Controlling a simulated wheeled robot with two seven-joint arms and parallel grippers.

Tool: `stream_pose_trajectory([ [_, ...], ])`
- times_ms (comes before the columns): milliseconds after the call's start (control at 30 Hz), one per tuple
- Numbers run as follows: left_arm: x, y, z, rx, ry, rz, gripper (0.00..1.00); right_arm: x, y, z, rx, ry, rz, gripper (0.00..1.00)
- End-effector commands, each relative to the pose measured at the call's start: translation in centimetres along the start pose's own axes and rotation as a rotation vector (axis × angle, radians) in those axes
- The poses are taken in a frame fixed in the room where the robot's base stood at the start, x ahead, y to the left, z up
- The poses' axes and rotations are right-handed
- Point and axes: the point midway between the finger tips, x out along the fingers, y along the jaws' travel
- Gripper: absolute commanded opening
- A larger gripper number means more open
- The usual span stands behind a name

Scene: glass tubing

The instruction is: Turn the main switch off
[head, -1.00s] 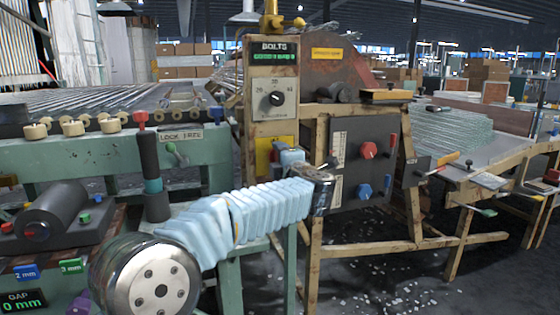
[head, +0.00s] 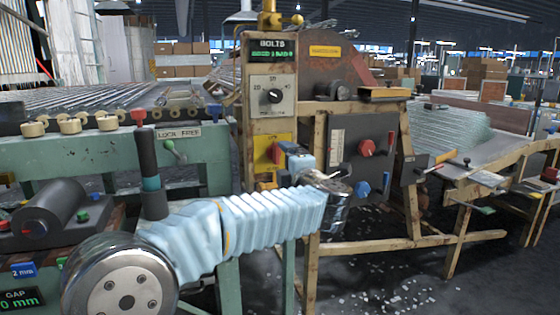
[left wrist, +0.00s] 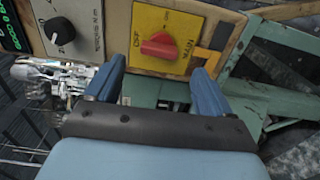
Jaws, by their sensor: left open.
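The main switch is a red handle (left wrist: 158,47) on a yellow plate (left wrist: 178,20) lettered OFF and MAIN. In the head view the yellow plate (head: 260,146) is on the wooden post, and the red handle (head: 276,152) shows beside my fingers. My left gripper (left wrist: 158,68) is open, its two blue fingers apart on either side of the handle and a little short of it. In the head view my left gripper (head: 294,158) partly hides the plate. My right gripper is not in view.
Above the plate are a black dial (head: 274,96) and a BOLTS display (head: 272,51). A dark panel with a red knob (head: 368,147) and a blue knob (head: 362,188) stands to the right. A green machine frame (head: 60,155) is at left.

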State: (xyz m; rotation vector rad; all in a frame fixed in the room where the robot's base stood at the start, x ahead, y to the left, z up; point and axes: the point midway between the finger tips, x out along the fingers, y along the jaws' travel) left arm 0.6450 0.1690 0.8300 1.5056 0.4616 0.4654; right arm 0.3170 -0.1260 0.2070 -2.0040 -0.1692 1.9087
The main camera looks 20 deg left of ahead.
Motion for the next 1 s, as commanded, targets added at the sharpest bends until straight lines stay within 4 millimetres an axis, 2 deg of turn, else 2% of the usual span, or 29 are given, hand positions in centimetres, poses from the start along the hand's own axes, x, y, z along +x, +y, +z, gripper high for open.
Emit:
stream_pose_trajectory([
  [100, -3.0, 0.0, 0.1, 0.001, -0.004, 0.001, 0.83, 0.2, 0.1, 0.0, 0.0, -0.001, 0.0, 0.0],
  [200, -5.1, -0.1, 0.0, 0.001, -0.002, 0.0, 0.83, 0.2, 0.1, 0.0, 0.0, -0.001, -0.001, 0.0],
  [300, -6.6, -0.1, 0.1, 0.001, -0.002, -0.001, 0.83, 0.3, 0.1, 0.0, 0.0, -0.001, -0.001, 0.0],
  [433, -7.6, -0.1, 0.0, 0.0, 0.0, -0.001, 0.83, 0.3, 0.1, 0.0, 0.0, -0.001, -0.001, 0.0],
  [767, -7.8, -0.1, 0.0, 0.002, 0.0, -0.001, 0.83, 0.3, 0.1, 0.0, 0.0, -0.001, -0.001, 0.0],
  [833, -7.4, -0.6, 0.3, 0.026, -0.008, 0.001, 0.83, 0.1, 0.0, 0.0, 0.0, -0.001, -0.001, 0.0],
  [933, -6.0, -3.3, 1.6, 0.139, -0.06, 0.01, 0.83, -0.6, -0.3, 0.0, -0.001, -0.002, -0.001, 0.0],
  [967, -5.3, -4.8, 2.2, 0.194, -0.088, 0.012, 0.83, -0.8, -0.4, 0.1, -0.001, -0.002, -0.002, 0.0],
  [1000, -4.4, -7.1, 3.0, 0.278, -0.133, 0.01, 0.83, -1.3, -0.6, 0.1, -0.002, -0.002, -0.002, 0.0],
])
